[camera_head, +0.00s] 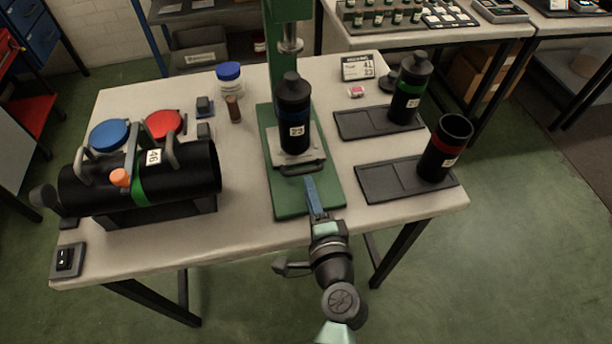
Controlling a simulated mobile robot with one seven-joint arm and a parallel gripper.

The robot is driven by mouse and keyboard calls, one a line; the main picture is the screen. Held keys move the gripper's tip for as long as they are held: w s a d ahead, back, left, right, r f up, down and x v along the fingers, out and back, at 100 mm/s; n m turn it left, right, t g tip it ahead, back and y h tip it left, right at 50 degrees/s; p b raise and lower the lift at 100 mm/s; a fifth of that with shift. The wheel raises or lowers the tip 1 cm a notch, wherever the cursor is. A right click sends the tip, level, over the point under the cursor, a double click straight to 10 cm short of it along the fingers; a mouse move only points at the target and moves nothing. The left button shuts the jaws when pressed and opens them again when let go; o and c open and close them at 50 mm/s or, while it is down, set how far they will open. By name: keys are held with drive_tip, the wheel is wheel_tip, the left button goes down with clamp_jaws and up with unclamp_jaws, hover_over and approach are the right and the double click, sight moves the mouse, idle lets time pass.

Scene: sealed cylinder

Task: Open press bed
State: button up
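The green press (285,25) stands at the middle of the table, with its ram above the bed. The press bed (312,148) is a metal plate with a dark handle (300,168) along its front edge. A black cylinder with a blue band, labelled 23 (294,112), stands upright on the bed. My gripper (311,182) is just in front of the handle, over the green base plate. It points toward the press and looks empty. I see it nearly edge-on, so its finger gap is hidden, and I cannot tell whether it touches the handle.
A large black horizontal chamber labelled 46 (195,178) fills the table's left. Two cylinders, green-banded (410,88) and red-banded (446,146), stand on dark trays at the right. A small sign (358,66), a blue-lidded jar (230,78) and red and blue discs sit behind.

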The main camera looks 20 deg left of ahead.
drive_tip(key=shift+x, duration=2.1)
drive_tip(key=shift+c, duration=0.2)
clamp_jaws()
